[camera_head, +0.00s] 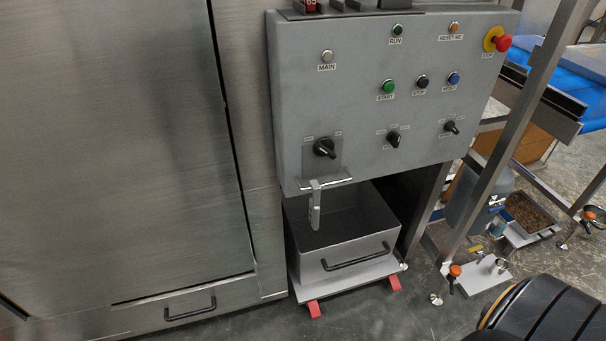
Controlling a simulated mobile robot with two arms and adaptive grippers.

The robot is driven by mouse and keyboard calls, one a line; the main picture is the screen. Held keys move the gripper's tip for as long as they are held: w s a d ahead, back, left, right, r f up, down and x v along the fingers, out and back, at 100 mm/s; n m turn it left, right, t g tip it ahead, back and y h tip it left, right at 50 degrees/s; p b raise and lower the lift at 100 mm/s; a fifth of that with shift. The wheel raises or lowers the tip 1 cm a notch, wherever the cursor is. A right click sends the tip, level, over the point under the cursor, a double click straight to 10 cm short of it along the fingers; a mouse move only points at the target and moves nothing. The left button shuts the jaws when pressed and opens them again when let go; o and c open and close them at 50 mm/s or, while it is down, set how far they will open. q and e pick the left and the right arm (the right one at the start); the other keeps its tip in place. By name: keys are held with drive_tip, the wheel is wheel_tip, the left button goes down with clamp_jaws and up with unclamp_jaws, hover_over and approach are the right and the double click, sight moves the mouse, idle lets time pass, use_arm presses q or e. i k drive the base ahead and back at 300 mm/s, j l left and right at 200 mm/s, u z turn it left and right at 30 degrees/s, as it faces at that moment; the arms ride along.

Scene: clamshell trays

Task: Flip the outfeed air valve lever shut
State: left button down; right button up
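I cannot pick out the outfeed air valve lever with certainty. A small yellow piece (475,249) shows low down beside the frame legs at the right. An orange-topped fitting (455,271) is near the foot of one metal leg, and another orange-topped fitting (589,215) is farther right. They are too small to tell whether any is the valve or which way a lever points. Neither of my grippers is in view.
A grey control panel (300,90) with buttons and rotary switches stands in the middle. Below it is a metal bin (340,259) on a red-footed base. Metal frame legs (500,155) and a blue conveyor (570,78) are at right. A tray of brown bits (510,228) lies low behind.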

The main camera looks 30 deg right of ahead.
sight(500, 206)
drive_tip(key=z, duration=2.3)
drive_tip(key=i+l, duration=0.5)
drive_tip(key=i+l+u, duration=0.1)
drive_tip(key=i+l, duration=0.95)
drive_tip(key=l, duration=0.15)
drive_tip(key=i+l+u, duration=0.1)
drive_tip(key=i+l, duration=0.4)
drive_tip(key=l, duration=0.1)
